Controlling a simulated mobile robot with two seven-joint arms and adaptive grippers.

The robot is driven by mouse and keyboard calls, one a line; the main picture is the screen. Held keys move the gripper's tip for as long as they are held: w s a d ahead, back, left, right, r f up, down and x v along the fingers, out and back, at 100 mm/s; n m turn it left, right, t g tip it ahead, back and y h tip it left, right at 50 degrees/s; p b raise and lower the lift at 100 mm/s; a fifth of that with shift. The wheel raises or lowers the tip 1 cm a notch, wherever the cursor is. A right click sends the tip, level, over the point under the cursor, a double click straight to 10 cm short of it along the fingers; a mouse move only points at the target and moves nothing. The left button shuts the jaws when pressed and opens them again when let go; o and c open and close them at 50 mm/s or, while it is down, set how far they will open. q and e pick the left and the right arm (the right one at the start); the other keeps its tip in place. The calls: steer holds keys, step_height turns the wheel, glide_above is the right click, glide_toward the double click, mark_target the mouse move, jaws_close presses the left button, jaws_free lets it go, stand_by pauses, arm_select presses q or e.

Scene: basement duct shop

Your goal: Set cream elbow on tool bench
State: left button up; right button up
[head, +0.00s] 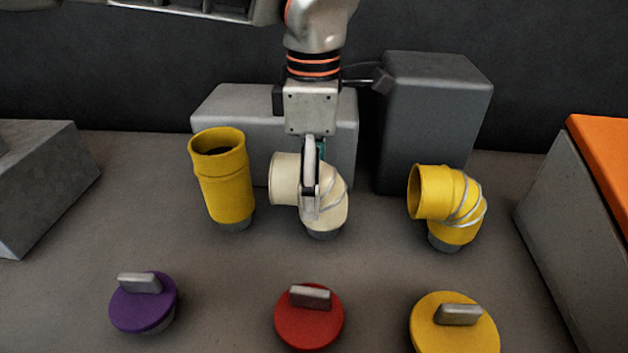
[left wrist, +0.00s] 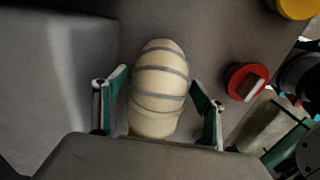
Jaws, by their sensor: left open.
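The cream elbow (head: 287,179) stands upright on a grey base on the grey surface, its open mouth facing left in the head view. My left gripper (head: 311,190) points down at it, with a finger in front of the elbow. In the left wrist view the cream elbow (left wrist: 160,85) lies between the two spread fingers of the left gripper (left wrist: 160,108), with a gap visible on each side near the tips. I cannot tell which surface is the tool bench.
A yellow straight duct (head: 226,185) stands left of the elbow and a yellow elbow (head: 452,205) right. Purple (head: 143,303), red (head: 309,318) and yellow (head: 455,325) lids lie in front. Grey blocks (head: 433,120) stand behind. An orange-topped block (head: 603,150) is at right.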

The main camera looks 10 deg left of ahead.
arm_select(q)
step_height(320, 180, up, 6)
steer(key=shift+f+p, duration=0.25)
steer(key=shift+p, duration=0.35)
step_height(320, 180, up, 5)
steer(key=shift+r+p, duration=0.2)
steer(key=shift+p, duration=0.35)
steer(key=shift+r, duration=0.45)
arm_select(e)
steer(key=shift+s+d+r, duration=0.2)
steer(key=shift+s+d, duration=0.15)
